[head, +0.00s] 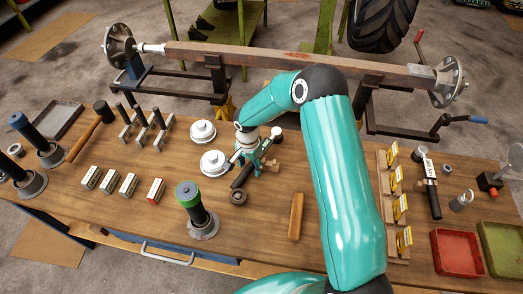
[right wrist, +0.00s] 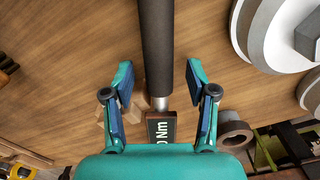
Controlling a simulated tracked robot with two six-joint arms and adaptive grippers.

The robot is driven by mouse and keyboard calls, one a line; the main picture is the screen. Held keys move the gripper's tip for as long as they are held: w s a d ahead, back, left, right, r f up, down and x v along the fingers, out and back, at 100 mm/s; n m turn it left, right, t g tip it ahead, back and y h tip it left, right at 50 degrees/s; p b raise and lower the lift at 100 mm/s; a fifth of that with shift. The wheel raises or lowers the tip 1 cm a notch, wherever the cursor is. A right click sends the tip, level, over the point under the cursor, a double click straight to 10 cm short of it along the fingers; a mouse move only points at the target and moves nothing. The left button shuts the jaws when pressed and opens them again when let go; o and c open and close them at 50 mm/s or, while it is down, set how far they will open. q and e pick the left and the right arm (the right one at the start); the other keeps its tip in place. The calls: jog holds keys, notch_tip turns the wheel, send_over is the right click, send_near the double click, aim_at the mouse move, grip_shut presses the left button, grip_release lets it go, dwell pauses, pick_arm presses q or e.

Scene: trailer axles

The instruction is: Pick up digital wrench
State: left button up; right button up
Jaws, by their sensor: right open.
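A digital wrench with a black handle (head: 241,176) and a small display lies on the wooden bench, partly hidden by my right gripper (head: 250,160). In the right wrist view its dark handle (right wrist: 156,45) runs from the top edge down to a display (right wrist: 161,129) reading "Nm". My right gripper (right wrist: 159,80) is open, with one finger on each side of the handle and visible gaps on both sides. A similar wrench (head: 433,190) lies at the right of the bench. My left gripper is not in view.
A green-topped post (head: 188,194) and a wooden block (head: 296,217) are nearer. A rack with yellow tags (head: 394,205) and a red tray (head: 457,252) are at right.

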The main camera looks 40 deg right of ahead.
jog(key=shift+f, duration=0.5)
jog(key=shift+c, duration=0.3)
grip_shut()
jog(key=shift+w+r, duration=0.1)
jog(key=shift+r, duration=0.05)
